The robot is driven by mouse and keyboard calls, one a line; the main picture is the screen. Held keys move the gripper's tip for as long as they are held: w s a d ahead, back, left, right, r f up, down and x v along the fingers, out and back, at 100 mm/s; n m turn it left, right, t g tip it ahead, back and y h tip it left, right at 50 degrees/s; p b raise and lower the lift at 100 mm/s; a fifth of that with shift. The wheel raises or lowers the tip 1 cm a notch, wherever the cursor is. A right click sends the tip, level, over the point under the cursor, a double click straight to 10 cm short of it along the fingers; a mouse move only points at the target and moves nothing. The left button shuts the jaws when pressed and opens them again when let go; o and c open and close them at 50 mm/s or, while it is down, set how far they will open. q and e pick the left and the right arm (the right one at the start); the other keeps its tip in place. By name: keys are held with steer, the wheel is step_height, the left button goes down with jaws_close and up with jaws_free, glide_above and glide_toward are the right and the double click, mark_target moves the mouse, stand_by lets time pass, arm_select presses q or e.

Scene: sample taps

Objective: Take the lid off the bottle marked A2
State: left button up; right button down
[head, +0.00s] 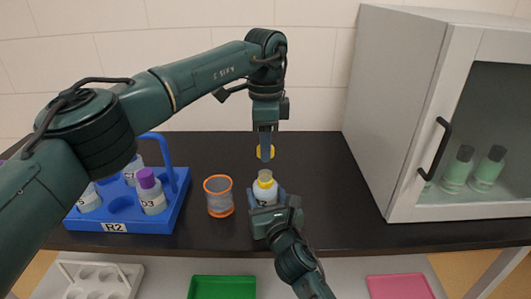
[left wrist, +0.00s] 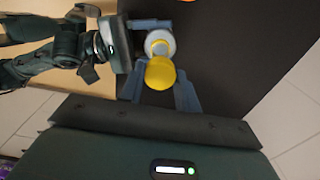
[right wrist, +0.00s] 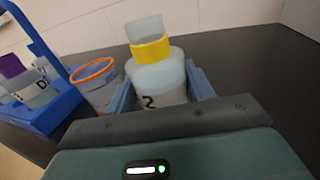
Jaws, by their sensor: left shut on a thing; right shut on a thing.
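The bottle (head: 264,193) is pale, with a yellow collar round its neck, and stands upright near the counter's front. In the right wrist view the bottle (right wrist: 160,80) shows a "2" on its label; the rest of the mark is hidden. My right gripper (head: 268,203) is shut around its body from the front. My left gripper (head: 265,148) points down above the bottle and is shut on a round yellow lid (left wrist: 160,73). In the head view the lid (head: 259,152) is clear of the bottle, with a gap between them. The bottle's neck is uncovered.
An orange-rimmed cup (head: 219,197) stands just left of the bottle. A blue rack (head: 170,215) marked R2 holds bottles, one purple-lidded. Green (head: 222,288) and pink (head: 398,288) trays lie in front. Counter right of the bottle is clear.

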steer(key=shift+c, duration=2.4)
jaws_free()
